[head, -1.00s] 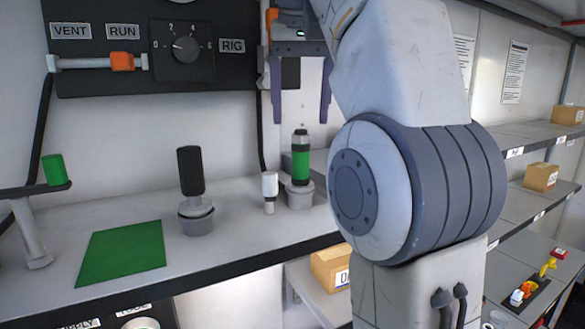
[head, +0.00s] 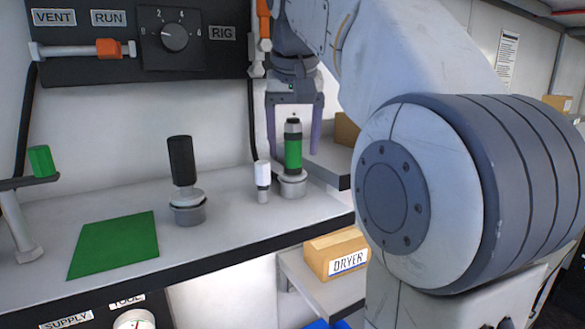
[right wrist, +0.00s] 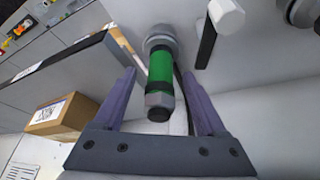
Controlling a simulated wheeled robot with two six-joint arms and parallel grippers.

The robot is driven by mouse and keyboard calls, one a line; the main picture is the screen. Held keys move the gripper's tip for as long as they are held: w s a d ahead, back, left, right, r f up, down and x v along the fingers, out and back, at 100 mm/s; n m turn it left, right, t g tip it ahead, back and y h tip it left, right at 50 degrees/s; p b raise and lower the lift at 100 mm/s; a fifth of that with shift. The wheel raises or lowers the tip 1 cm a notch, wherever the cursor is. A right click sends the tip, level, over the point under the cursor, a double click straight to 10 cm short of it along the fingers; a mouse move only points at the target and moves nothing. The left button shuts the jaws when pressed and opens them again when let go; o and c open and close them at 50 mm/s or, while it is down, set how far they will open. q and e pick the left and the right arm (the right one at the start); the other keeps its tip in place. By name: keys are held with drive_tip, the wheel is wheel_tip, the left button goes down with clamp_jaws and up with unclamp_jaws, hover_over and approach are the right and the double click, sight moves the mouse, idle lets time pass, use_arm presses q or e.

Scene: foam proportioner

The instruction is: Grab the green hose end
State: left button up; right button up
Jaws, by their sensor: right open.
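The green hose end (head: 293,152) stands upright in a round grey holder on the bench, with a grey and black tip on top. In the right wrist view the green hose end (right wrist: 161,75) lies between the two purple fingers, with a gap on each side. My right gripper (head: 294,140) is open and points down, its fingers on either side of the hose end's upper part. It also shows in the right wrist view (right wrist: 163,82). My left gripper is not in view.
A white-capped fitting (head: 262,180) stands close left of the hose end. A black-handled fitting (head: 183,175) and a green mat (head: 114,246) are further left. The control panel (head: 150,38) is behind. A DRYER box (head: 338,254) sits on a lower shelf.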

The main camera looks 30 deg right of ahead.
drive_tip(key=shift+w+d+f, duration=0.1)
drive_tip(key=shift+w+f, duration=0.05)
drive_tip(key=shift+f, duration=0.4)
clamp_jaws()
